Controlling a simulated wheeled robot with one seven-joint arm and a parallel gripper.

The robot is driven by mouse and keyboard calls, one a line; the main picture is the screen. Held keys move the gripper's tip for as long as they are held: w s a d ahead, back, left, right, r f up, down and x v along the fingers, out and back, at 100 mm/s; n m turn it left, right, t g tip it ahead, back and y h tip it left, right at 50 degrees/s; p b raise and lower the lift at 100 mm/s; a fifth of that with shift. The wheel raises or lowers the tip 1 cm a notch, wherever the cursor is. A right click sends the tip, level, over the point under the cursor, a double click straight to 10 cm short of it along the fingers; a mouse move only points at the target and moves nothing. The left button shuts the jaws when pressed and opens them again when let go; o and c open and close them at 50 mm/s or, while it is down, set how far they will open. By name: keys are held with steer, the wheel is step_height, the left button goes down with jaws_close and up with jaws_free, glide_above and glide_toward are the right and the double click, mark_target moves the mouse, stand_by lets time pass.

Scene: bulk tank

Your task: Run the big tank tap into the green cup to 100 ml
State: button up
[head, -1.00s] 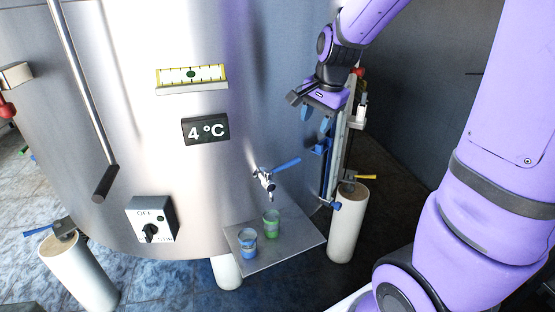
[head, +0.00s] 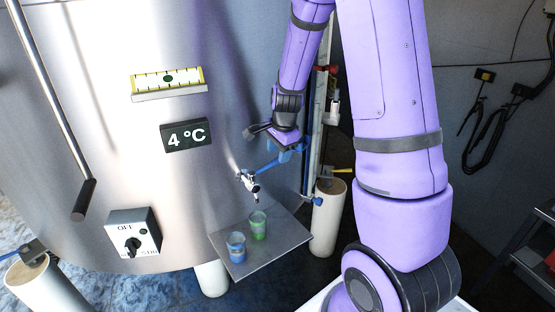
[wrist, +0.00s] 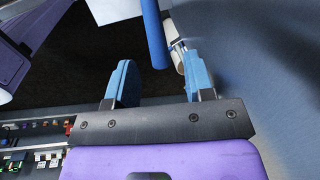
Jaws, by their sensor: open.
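The big tank's tap (head: 250,182) has a metal body and a blue lever (head: 264,166) pointing up to the right. The green cup (head: 258,227) stands upright on the small tray (head: 288,238), under or close to the spout. Its fill level is too small to read. My gripper (head: 286,149) is open, near the outer end of the lever; contact cannot be told. In the wrist view my gripper (wrist: 161,82) has its two blue fingers apart, and a blue bar, apparently the lever (wrist: 154,35), shows beyond them, nearer the right finger.
A blue cup (head: 237,248) stands left of the green one on the tray. A sight-gauge column (head: 318,130) and a white tank leg (head: 328,218) stand close right of my gripper. The switch box (head: 134,233) is on the tank at left.

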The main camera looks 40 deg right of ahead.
steer(key=shift+w+f, duration=0.15)
steer(key=shift+f, duration=0.7)
steer(key=shift+w+f, duration=0.15)
steer(key=shift+f, duration=0.65)
steer(key=shift+c, duration=0.5)
jaws_close()
